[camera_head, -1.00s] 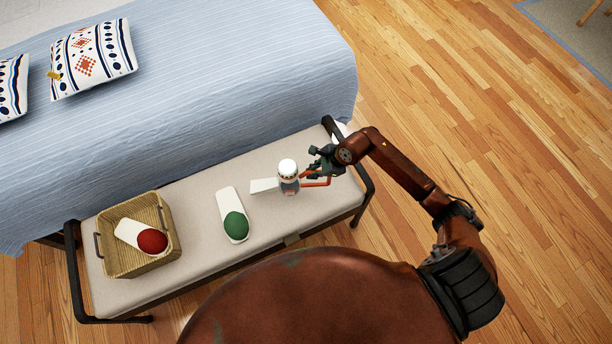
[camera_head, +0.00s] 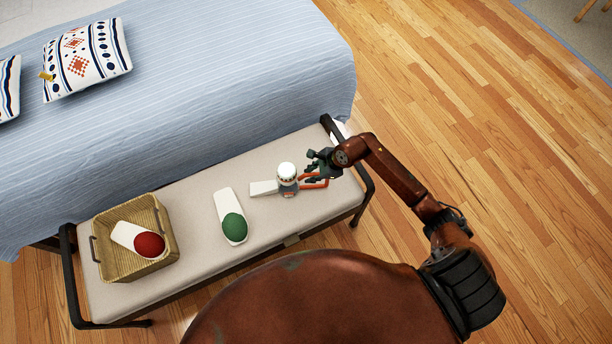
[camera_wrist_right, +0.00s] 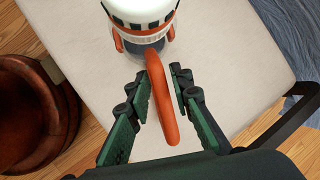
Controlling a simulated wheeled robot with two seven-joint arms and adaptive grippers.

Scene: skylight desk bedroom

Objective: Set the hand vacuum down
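The hand vacuum (camera_head: 287,179) has a white top, a grey band, a pale flat nozzle pointing left and an orange loop handle. It rests on the right part of the padded bench (camera_head: 200,186). My right gripper (camera_head: 312,170) is at its handle side. In the right wrist view, the orange handle of the vacuum (camera_wrist_right: 160,95) runs between the two dark green fingers of my right gripper (camera_wrist_right: 162,84). The fingers are spread, with a gap visible on each side of the handle. My left gripper is not in view.
A white item with a green rounded end (camera_head: 232,215) lies mid-bench. A wicker basket (camera_head: 105,268) at the left holds a similar item with a red end (camera_head: 147,244). The bed (camera_head: 220,80) borders the bench behind. Black metal rails (camera_head: 72,275) rise at the bench ends.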

